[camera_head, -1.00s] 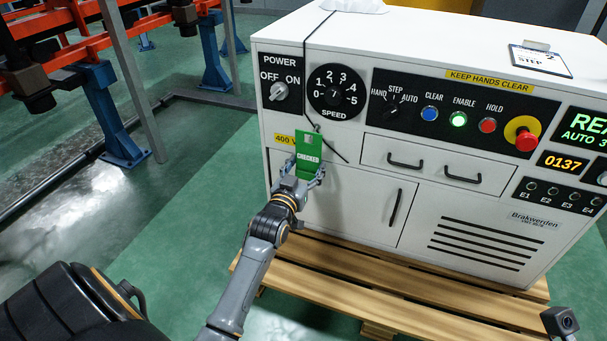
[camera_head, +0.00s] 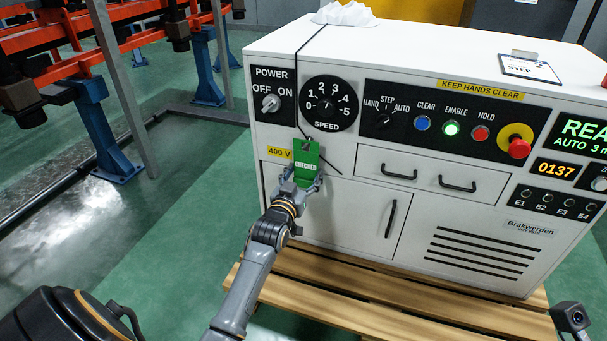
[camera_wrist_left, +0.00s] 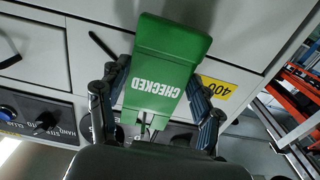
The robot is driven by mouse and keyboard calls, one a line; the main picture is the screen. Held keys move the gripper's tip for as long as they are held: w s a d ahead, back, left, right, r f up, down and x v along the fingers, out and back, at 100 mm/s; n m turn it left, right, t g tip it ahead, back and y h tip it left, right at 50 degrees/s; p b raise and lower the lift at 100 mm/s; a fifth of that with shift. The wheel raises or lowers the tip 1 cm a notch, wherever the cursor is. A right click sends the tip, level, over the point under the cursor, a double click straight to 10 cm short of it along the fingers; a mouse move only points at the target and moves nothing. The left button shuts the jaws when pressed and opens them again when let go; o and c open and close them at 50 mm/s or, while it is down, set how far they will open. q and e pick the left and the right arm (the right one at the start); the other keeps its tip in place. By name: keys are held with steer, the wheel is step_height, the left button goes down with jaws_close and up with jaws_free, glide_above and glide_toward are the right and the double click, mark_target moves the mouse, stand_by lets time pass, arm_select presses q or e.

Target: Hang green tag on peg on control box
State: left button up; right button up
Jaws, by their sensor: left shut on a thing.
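The green tag (camera_head: 307,160), marked CHECKED, stands in front of the control box (camera_head: 340,215), just below the SPEED dial. My left gripper (camera_head: 301,182) is shut on its lower part, with the tag's top end up. In the left wrist view the tag (camera_wrist_left: 168,75) shows large between the fingers of my left gripper (camera_wrist_left: 158,95). I cannot make out the peg clearly; the tag's top may cover it. Whether the tag touches the box or a peg I cannot tell. My right gripper is not in view.
A thin black cord (camera_head: 297,90) runs down the box front and passes behind the tag. Knobs, lit buttons and a red stop button (camera_head: 519,149) lie to the right. Drawer handles (camera_head: 400,170) stick out below. The box stands on a wooden pallet (camera_head: 370,305).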

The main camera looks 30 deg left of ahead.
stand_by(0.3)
arm_select(q)
steer(key=o, duration=1.4)
steer(key=shift+c, duration=0.2)
